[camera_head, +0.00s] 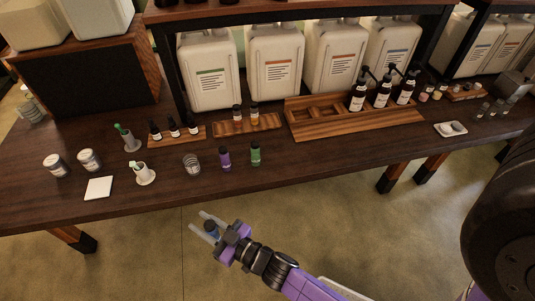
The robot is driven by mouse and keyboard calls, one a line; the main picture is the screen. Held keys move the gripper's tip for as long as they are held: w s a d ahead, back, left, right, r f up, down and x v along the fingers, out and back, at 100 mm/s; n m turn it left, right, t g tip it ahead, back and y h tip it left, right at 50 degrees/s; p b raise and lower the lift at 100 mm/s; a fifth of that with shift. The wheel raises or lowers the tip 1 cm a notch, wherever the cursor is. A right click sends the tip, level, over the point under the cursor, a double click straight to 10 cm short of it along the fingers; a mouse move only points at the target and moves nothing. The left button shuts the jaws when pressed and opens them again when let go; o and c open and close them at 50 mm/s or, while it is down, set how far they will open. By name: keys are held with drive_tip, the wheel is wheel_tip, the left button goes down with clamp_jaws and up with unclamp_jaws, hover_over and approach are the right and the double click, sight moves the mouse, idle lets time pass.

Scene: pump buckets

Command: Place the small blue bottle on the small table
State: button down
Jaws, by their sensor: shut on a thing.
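My gripper (209,228) is in the lower middle of the head view, in front of the long table's near edge and over the floor. It is shut on the small blue bottle (211,230), which shows between the two pale fingers with a dark top. Much of the bottle is hidden by the fingers. The only table that I can make out clearly is the long dark wooden table (80,205); I cannot tell a separate small table in this view.
On the table's front part stand a purple bottle (225,158), a green bottle (255,154), a glass (191,164), white jars (89,160) and a white square (98,188). Wooden trays (380,127) and large white canisters (275,63) stand behind. The floor (140,265) in front is clear.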

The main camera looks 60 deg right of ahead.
drive_tip(key=w+d+r+m+g+h+p, duration=0.1)
drive_tip(key=d+r+m+h, duration=0.15)
drive_tip(key=d, duration=0.95)
drive_tip(key=d+r+m+h+p, duration=0.15)
drive_tip(key=d+r+h, duration=0.25)
drive_tip(key=d, duration=0.8)
drive_tip(key=s+d+r+m+g+h, duration=0.1)
drive_tip(key=s+d+h, duration=0.1)
drive_tip(key=d, duration=0.6)
drive_tip(key=s+d+m+g+h, duration=0.2)
drive_tip(key=s+d, duration=0.1)
drive_tip(key=d, duration=0.5)
drive_tip(key=shift+s+d+r+m, duration=0.3)
drive_tip(key=shift+s+d+r, duration=0.05)
drive_tip(key=shift+s+r, duration=0.05)
drive_tip(key=shift+f+b, duration=2.7)
drive_tip(key=shift+f, duration=2.1)
drive_tip(key=shift+f, duration=0.1)
drive_tip(key=shift+f, duration=0.15)
drive_tip(key=c, duration=1.1)
unclamp_jaws()
